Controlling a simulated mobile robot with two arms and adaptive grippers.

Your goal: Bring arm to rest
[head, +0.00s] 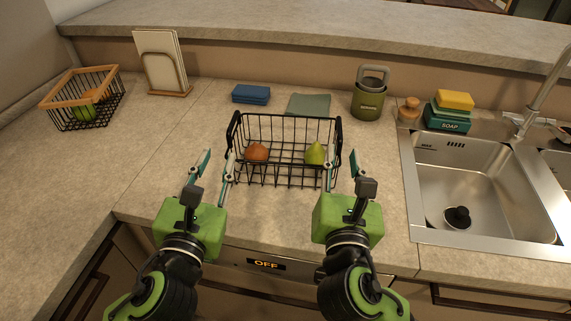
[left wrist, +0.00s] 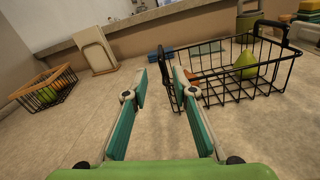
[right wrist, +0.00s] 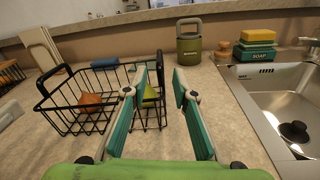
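My left gripper (head: 213,166) is open and empty just left of the black wire basket (head: 284,120). My right gripper (head: 344,167) is open and empty near the basket's right end. Each gripper's inner finger overlaps an end of the basket in the head view, and I cannot tell whether it touches. Nothing shows between the fingers in the left wrist view (left wrist: 160,85) or the right wrist view (right wrist: 168,82). The basket stands upright on the counter. It holds an orange-brown fruit (head: 257,152) on the left and a green pear (head: 315,153) on the right.
A sink (head: 450,175) lies to the right. Behind the basket are a blue sponge stack (head: 251,94), a grey-green cloth (head: 309,104) and a green canister (head: 368,103). A wood-rimmed wire basket (head: 62,105) and a board rack (head: 162,65) stand back left.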

